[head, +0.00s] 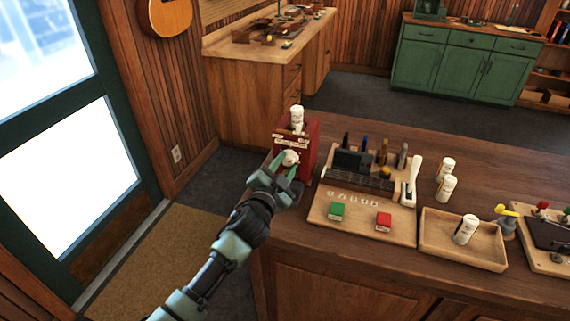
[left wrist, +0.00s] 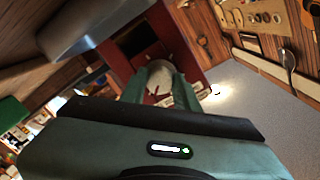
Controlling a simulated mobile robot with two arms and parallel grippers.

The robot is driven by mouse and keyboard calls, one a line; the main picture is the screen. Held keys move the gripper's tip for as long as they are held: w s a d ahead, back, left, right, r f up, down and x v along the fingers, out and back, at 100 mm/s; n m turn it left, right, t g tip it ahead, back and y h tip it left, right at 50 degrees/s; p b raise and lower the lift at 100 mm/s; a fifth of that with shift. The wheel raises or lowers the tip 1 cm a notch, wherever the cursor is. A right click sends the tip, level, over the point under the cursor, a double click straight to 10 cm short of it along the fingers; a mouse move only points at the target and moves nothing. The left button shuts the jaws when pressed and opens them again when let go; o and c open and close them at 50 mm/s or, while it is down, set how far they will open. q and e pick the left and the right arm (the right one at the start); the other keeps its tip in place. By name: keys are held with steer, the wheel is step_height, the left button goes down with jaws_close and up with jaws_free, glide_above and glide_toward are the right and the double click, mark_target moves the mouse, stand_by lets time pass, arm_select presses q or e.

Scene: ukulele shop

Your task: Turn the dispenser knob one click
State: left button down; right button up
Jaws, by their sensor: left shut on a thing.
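The red dispenser (head: 311,150) stands at the left end of the wooden counter, with a white bottle (head: 297,119) upright on top. Its round pale knob (head: 290,157) is on the front face. My left gripper (head: 285,168) reaches in from the left and its green fingers are shut on the knob. In the left wrist view the two fingers (left wrist: 160,88) sit on either side of the pale knob (left wrist: 158,70), against the red dispenser front (left wrist: 190,42). The part of the knob between the fingers is partly hidden. My right gripper is not in view.
To the right on the counter are a wooden board (head: 345,228) with a green and a red block, a rack of tools, and a wooden tray (head: 455,254) holding a white bottle. Two more white bottles (head: 446,188) stand behind the tray.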

arm_select(q)
steer(key=shift+r+m, duration=0.4)
steer(key=shift+m, duration=0.3)
steer(key=c, duration=1.1)
jaws_free()
steer(key=shift+w, duration=0.1)
steer(key=shift+o, duration=0.2)
steer(key=shift+w+d+f, duration=0.1)
steer(key=shift+f, duration=0.2)
steer(key=v, duration=0.7)
steer(key=shift+s+b, duration=0.4)
steer(key=shift+b, duration=0.05)
